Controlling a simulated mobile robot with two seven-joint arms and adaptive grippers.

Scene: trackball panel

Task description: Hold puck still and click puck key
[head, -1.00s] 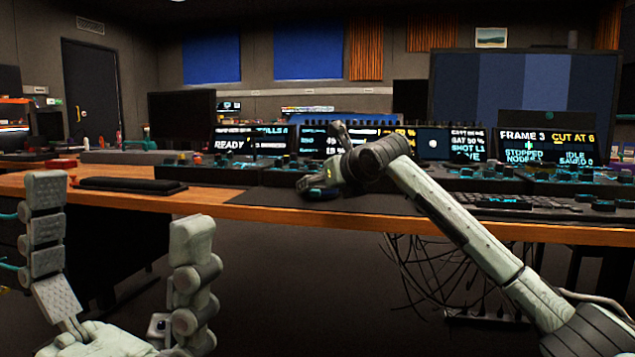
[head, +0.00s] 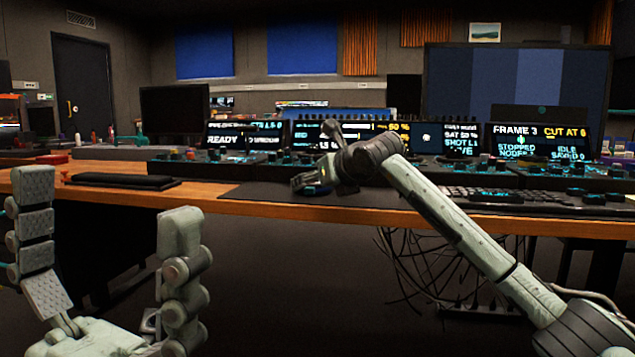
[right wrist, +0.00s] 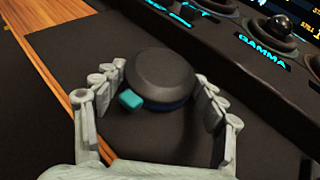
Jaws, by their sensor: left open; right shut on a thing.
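The puck (right wrist: 165,76) is a round dark disc with a teal key (right wrist: 131,100) on its near side, lying on the dark desk mat (right wrist: 60,70). My right gripper (right wrist: 165,88) is shut around the puck, one finger at each side of it. In the head view the puck (head: 316,190) shows only in part below my right gripper (head: 312,182), at the front of the desk; the hand and wrist hide the rest. My left gripper (head: 108,235) is open and empty, in front of the desk edge at the lower left, well apart from the puck.
The wooden desk edge (head: 400,215) runs across the front. Consoles with knobs and lit screens (head: 540,140) stand behind the mat. A keyboard (head: 500,195) lies to the right and a black pad (head: 125,181) to the left. Cables (head: 430,270) hang below the desk.

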